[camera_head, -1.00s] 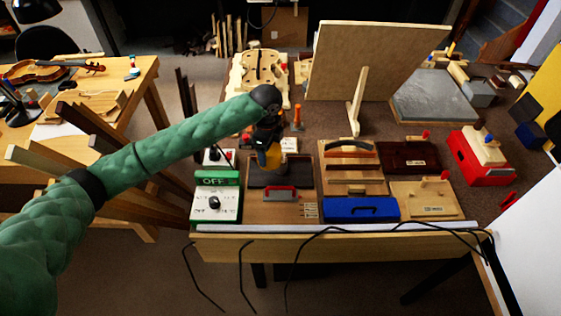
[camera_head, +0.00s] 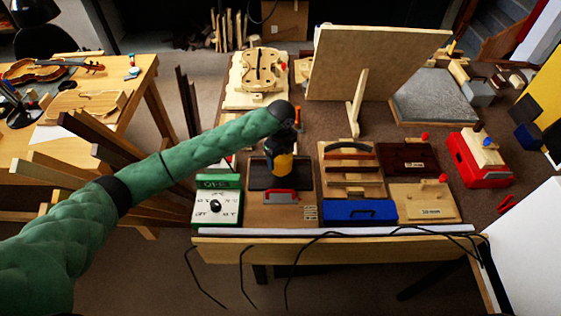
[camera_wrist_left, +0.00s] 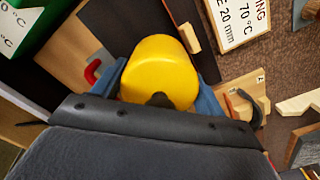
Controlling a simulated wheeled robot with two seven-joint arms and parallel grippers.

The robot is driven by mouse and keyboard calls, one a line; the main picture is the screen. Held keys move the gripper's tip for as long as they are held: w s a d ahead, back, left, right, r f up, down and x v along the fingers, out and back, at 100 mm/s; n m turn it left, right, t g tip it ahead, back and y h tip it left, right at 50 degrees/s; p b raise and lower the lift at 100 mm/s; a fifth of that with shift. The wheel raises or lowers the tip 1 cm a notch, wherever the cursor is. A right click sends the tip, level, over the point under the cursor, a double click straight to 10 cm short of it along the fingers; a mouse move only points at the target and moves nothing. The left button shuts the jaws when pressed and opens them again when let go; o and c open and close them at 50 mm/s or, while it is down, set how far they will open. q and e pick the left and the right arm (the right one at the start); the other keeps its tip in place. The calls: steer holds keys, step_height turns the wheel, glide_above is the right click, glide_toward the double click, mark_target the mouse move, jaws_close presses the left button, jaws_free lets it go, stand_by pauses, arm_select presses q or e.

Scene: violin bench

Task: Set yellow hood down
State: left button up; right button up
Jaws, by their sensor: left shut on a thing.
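The yellow hood (camera_wrist_left: 160,72) is rounded and smooth and fills the middle of the left wrist view, between my blue-grey fingers. In the head view the yellow hood (camera_head: 283,164) shows under my left gripper (camera_head: 281,150), over the dark plate (camera_head: 262,179) on the wooden board. My left gripper is shut on the hood. I cannot tell whether the hood touches the plate. My right gripper is not in view.
A red handle (camera_head: 281,196) lies at the plate's front. A green and white control box (camera_head: 216,205) stands left of the board. A blue block (camera_head: 360,210) and wooden fixtures are to the right. An upright wooden panel (camera_head: 370,62) stands behind.

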arm_select(q)
steer(key=shift+f, duration=0.45)
step_height(320, 180, down, 2)
steer(key=shift+p, duration=0.6)
steer(key=shift+f, duration=0.3)
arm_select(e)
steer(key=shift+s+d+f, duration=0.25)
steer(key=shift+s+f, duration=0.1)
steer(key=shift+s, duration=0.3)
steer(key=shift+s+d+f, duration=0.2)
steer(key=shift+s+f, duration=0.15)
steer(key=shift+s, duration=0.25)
arm_select(q)
steer(key=shift+f, duration=0.1)
steer(key=o, duration=1)
steer(key=shift+o, duration=0.2)
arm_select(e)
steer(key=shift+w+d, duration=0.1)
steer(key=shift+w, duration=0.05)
